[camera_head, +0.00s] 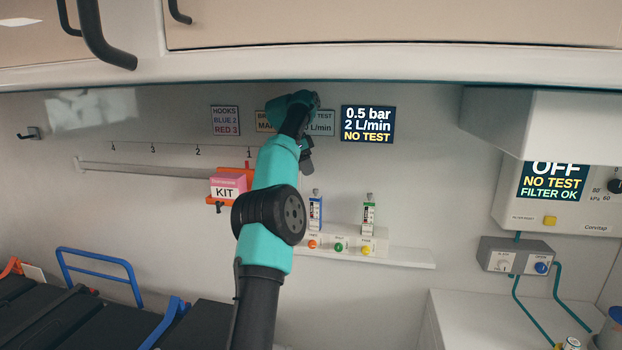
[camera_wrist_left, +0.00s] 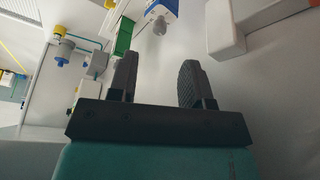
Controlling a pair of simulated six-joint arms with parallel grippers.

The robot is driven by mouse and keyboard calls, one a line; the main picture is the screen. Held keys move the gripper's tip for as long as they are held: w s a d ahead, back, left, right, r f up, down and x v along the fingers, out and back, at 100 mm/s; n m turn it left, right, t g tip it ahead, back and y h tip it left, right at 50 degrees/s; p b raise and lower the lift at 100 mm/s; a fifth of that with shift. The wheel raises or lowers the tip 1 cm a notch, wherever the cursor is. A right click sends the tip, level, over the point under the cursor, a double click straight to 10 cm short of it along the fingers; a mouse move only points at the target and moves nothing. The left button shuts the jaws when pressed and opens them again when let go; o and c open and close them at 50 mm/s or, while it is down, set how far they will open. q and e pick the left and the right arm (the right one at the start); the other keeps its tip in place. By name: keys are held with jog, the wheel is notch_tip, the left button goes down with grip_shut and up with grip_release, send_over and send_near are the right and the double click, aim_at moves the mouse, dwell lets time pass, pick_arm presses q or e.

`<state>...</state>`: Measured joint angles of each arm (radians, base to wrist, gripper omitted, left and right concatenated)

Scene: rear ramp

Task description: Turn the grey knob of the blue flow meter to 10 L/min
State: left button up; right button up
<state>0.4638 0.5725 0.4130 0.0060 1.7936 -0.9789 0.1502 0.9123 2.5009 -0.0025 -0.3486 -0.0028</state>
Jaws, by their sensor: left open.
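The blue flow meter (camera_head: 315,211) stands upright on the wall rail just right of my left arm, with its small grey knob (camera_head: 316,192) at the top. In the left wrist view the blue flow meter (camera_wrist_left: 168,5) is at the top edge, partly cut off. Its grey knob (camera_wrist_left: 159,26) lies beyond the gap between my fingers. My left gripper (camera_head: 307,162), also in the left wrist view (camera_wrist_left: 157,78), is open and empty, above and apart from the knob. A wall display (camera_head: 368,125) reads 0.5 bar, 2 L/min, NO TEST. My right gripper is out of view.
A green flow meter (camera_head: 369,218) stands to the right, above a ledge (camera_head: 405,257) with coloured outlets. A pink KIT box (camera_head: 228,186) hangs left of my arm. A grey box (camera_head: 516,262) with knobs is far right. An overhead cabinet (camera_head: 390,65) spans the top.

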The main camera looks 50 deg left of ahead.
aim_at(316, 190)
pick_arm(q)
jog(key=d+n+y, duration=0.1)
jog(key=n+y, duration=0.1)
jog(key=n, duration=0.3)
jog(key=d+n+y, duration=0.2)
jog(key=n, duration=0.4)
jog(key=w+d+n+g+y, duration=0.1)
jog(key=n+y, duration=0.1)
jog(key=n, duration=0.4)
jog(key=shift+w+d, duration=0.1)
jog(key=shift+d, duration=0.3)
jog(key=shift+x, duration=3.75)
grip_shut()
